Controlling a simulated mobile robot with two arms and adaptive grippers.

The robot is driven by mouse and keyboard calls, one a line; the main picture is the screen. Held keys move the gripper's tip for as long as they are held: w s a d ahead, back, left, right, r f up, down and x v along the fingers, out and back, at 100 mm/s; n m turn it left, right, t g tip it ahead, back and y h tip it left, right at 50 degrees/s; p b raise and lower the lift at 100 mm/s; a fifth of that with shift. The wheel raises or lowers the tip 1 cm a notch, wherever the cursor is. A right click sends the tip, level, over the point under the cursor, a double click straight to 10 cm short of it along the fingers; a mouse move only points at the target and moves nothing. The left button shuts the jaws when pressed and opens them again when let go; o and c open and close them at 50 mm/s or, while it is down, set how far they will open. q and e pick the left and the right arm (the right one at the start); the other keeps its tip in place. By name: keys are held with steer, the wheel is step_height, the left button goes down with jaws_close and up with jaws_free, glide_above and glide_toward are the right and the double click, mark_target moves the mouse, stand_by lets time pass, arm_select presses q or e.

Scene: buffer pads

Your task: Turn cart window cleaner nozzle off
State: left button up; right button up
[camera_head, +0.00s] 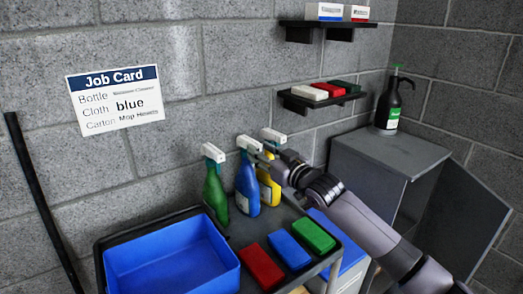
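Three spray bottles with white nozzle heads stand in a row at the back of the dark cart (106,240): a green bottle (216,193), a blue bottle (247,190) and a yellow bottle (275,196). Their labels are too small to read, so I cannot tell which is the window cleaner. My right gripper (262,158) reaches in from the right, its tips beside the blue bottle's nozzle (249,144) and in front of the yellow bottle. Contact and finger opening are unclear. The yellow bottle is partly hidden by the gripper. My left gripper is out of view.
A blue bin (175,258) fills the cart's left side. Red (262,267), blue (289,250) and green (314,235) cloths lie at its right. A grey cabinet (390,151) with an open door stands right, bearing a dark pump bottle (389,104). Shelves (318,101) hang on the wall.

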steer(key=p+v, duration=0.3)
steer(key=v, duration=0.3)
steer(key=shift+s+d, duration=0.2)
